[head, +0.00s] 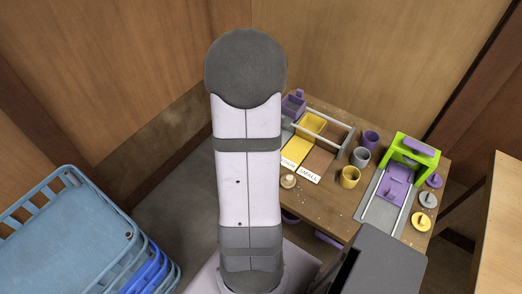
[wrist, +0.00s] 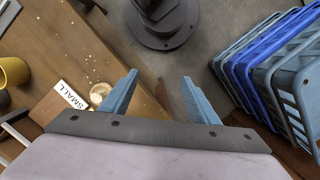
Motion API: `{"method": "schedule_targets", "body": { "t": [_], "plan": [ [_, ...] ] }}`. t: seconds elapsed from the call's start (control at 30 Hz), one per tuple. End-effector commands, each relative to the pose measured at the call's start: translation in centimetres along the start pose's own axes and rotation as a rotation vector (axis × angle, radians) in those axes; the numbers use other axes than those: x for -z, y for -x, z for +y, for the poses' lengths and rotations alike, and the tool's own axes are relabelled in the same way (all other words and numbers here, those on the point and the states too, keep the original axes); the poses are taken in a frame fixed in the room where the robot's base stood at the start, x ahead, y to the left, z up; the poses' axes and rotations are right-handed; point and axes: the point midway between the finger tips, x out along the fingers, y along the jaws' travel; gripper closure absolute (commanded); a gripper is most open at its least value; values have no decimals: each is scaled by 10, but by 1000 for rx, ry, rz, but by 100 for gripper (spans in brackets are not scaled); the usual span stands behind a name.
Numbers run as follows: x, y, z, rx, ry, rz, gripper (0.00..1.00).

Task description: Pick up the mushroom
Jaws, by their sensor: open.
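The mushroom (head: 288,181) is small and pale. It sits on the wooden table (head: 336,224) near its left edge, just in front of the SMALL label. In the wrist view the mushroom (wrist: 100,93) lies left of my gripper (wrist: 160,80), close beside the left finger and outside the gap. My gripper is open, its two blue fingers spread, with nothing between them. In the head view I cannot make out the fingers, and my arm covers the middle of the picture.
A tray with yellow and brown sections (head: 296,149) stands behind the mushroom, with the SMALL label (head: 309,173) at its front. Cups, including a yellow cup (head: 349,178), and a green-purple device (head: 411,152) stand to the right. Blue crates (head: 75,225) stand at left on the floor.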

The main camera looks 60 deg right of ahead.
Motion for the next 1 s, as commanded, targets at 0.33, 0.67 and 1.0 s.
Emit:
{"method": "schedule_targets", "body": {
  "t": [0.33,0.67,1.0],
  "plan": [
    [102,41,30,-151,743,221,45],
    [109,43,31,-215,1094,222,45],
    [111,31,32,-215,1116,217,45]
  ]
}}
